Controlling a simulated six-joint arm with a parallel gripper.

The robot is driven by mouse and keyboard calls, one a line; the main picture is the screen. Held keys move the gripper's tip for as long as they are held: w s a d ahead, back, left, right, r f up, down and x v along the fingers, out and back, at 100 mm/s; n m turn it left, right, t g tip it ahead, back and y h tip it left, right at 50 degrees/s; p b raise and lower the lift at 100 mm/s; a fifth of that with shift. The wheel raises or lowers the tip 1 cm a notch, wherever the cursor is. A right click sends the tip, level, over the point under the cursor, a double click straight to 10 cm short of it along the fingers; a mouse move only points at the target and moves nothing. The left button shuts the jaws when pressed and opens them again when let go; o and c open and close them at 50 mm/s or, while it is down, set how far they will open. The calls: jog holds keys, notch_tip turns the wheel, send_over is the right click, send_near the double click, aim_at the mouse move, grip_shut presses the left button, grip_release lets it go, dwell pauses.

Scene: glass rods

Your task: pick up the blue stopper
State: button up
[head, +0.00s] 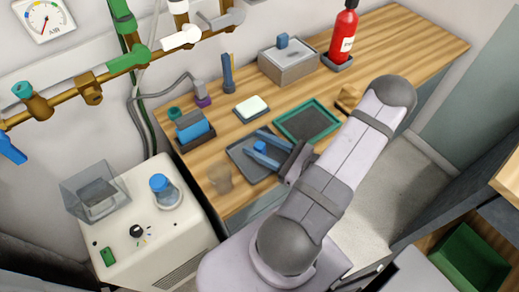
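A small bright blue piece, which looks like the blue stopper (260,146), is over the dark grey tray (239,152) on the wooden bench. My gripper (257,143) reaches over this tray from the right. Its two blue fingers are spread apart, one on the far side and one on the near side of the stopper. The stopper shows between the fingertips. The fingers look open, with no clear grip on it. I cannot tell whether the stopper touches a finger or how high the fingertips are above the tray.
A see-through beaker (220,178) stands near the bench's front edge, left of the gripper. A green-rimmed tray (334,111) lies behind my arm. A white block (252,107), a blue item in a black holder (193,127) and a red extinguisher (343,36) stand farther back.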

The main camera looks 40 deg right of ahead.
jog(key=c, duration=1)
jog(key=shift+o, duration=0.2)
jog(key=shift+r, duration=0.15)
